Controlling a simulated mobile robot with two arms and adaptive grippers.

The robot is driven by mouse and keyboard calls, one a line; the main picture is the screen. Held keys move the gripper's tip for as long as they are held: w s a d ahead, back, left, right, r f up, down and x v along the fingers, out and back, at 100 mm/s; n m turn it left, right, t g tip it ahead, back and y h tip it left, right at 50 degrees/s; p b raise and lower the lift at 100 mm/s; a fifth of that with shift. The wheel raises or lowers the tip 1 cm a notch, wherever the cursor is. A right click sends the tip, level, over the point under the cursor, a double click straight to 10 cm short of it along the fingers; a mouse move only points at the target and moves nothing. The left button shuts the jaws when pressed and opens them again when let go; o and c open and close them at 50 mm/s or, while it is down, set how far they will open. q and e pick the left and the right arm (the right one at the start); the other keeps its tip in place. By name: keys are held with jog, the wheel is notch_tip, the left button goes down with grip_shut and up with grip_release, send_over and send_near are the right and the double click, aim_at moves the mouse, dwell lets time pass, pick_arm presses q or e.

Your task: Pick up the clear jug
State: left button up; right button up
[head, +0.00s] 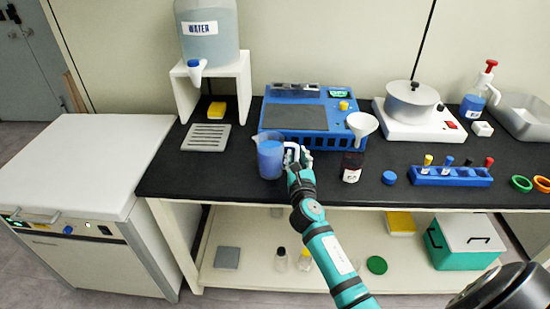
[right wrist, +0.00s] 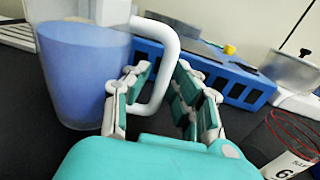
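The clear jug (head: 270,156) stands upright on the black bench top, near its front edge. It holds blue liquid and has a white handle on its right side. It also shows at the left of the right wrist view (right wrist: 85,75), its top cut off. My right gripper (head: 298,157) is at the handle. Whether the left finger touches the handle I cannot tell. My left gripper is not in view.
The blue device (head: 312,118) is behind the jug. A grey drip grate (head: 206,137) lies left, below the water tank (head: 208,38). A blue tube rack (head: 450,177) is farther right.

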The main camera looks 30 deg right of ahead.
grip_shut()
dwell(0.3)
jog(key=shift+r, duration=0.3)
